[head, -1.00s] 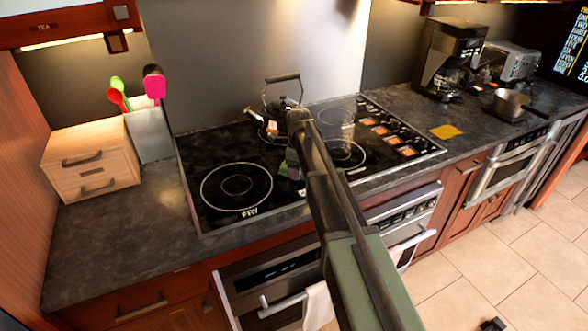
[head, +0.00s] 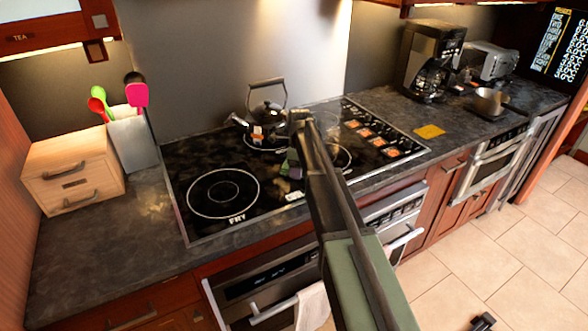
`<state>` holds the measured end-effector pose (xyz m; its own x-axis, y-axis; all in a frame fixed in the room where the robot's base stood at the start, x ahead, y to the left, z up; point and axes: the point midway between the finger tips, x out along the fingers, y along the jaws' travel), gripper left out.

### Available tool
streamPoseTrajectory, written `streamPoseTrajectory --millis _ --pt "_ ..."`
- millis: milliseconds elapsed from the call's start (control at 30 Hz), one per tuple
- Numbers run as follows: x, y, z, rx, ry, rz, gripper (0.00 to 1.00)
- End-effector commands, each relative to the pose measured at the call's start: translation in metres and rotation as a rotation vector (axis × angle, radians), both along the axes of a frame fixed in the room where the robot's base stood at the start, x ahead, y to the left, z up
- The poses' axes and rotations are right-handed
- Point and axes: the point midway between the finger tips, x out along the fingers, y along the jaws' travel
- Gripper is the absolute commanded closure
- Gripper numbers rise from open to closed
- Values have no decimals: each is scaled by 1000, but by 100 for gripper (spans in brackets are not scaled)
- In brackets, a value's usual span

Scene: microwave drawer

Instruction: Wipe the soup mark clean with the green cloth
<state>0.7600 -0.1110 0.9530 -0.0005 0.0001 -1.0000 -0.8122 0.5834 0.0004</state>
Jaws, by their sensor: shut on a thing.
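The soup mark is a flat yellow-orange patch (head: 430,131) on the dark counter, just right of the cooktop. My gripper (head: 290,166) is over the middle of the cooktop, left of the mark and apart from it. It is shut on a small, dark greenish thing that looks like the green cloth (head: 290,157). My own arm hides part of the gripper, and the fingertips are too small to see clearly.
A kettle (head: 266,114) stands on the black cooktop (head: 190,155), just behind my gripper. A coffee maker (head: 430,62), toaster (head: 488,62) and small pot (head: 490,102) stand beyond the mark. A wooden drawer box (head: 72,172) and utensil holder (head: 133,140) are at left. The counter around the mark is clear.

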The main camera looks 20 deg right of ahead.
Motion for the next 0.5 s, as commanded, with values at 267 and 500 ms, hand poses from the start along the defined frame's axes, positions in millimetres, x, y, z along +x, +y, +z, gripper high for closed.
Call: streamPoseTrajectory --millis 267,500 --pt "-1 0 -1 0 0 1 62" --pt "-4 17 0 1 1 2 62"
